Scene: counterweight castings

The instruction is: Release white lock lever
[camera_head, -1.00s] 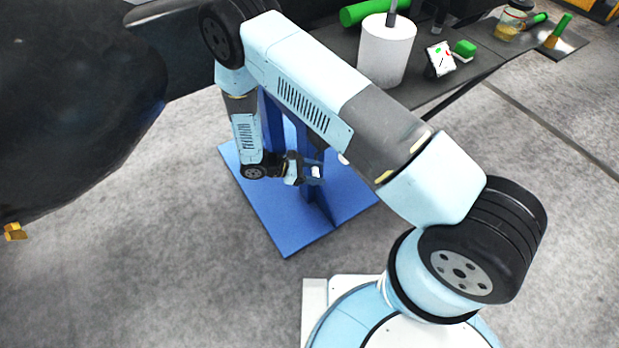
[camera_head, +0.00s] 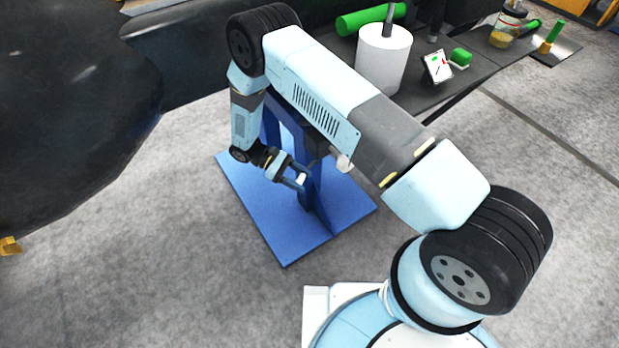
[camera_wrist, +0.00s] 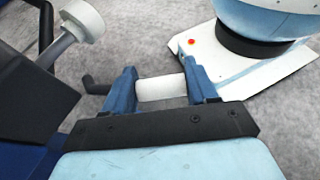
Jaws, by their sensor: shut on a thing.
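The white lock lever's grip (camera_wrist: 161,88) is a short white cylinder with a dark bent rod at its left end. It also shows in the head view (camera_head: 301,179), beside the blue stand (camera_head: 312,190). My gripper (camera_head: 298,179) is shut on this white grip. In the wrist view, the blue fingers of my gripper (camera_wrist: 162,85) sit on either side of it, near its two ends. How the lever joins the stand is hidden.
A second pale knob on a grey shaft (camera_wrist: 80,20) stands close left of my fingers. The stand has a wide blue base plate (camera_head: 275,225) on the grey floor. A dark bench (camera_head: 425,92) bears a white cylinder (camera_head: 382,60). A large black casting (camera_head: 70,110) fills the left.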

